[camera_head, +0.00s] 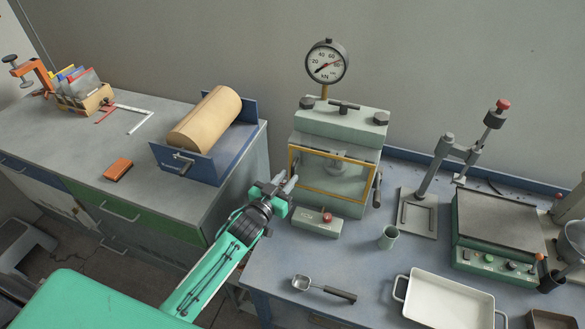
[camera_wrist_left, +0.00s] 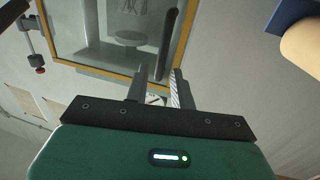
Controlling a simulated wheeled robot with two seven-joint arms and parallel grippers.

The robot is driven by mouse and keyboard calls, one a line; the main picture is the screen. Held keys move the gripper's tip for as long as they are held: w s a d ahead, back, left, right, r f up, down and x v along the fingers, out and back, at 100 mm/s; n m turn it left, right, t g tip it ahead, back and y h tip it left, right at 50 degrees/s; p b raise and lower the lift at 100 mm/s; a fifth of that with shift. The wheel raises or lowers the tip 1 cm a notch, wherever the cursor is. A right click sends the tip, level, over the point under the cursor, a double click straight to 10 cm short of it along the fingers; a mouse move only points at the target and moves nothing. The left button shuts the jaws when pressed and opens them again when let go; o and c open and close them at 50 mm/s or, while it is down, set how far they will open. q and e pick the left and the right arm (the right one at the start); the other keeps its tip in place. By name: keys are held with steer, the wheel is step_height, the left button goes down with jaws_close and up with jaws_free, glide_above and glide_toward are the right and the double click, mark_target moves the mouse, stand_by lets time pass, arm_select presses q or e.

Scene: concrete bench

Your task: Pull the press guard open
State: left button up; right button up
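The press (camera_head: 340,125) is a pale green machine at the back of the bench. Its guard (camera_head: 330,195) is a clear panel in a yellow frame, and looks shut across the front. In the left wrist view the guard's yellow frame (camera_wrist_left: 97,69) fills the upper left, with a dark upright bar (camera_wrist_left: 169,35), apparently its handle, near one side. My left gripper (camera_head: 287,184) is in front of the guard's left edge. My right gripper is not in view.
A scoop (camera_head: 325,289) and white tray (camera_head: 450,303) lie nearer. A blue-sided holder with a brown roll (camera_head: 206,118) stands left.

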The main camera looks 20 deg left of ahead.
mark_target(292, 173)
arm_select(q)
steer(key=shift+p+x, duration=0.35)
steer(key=shift+x, duration=1.55)
jaws_close()
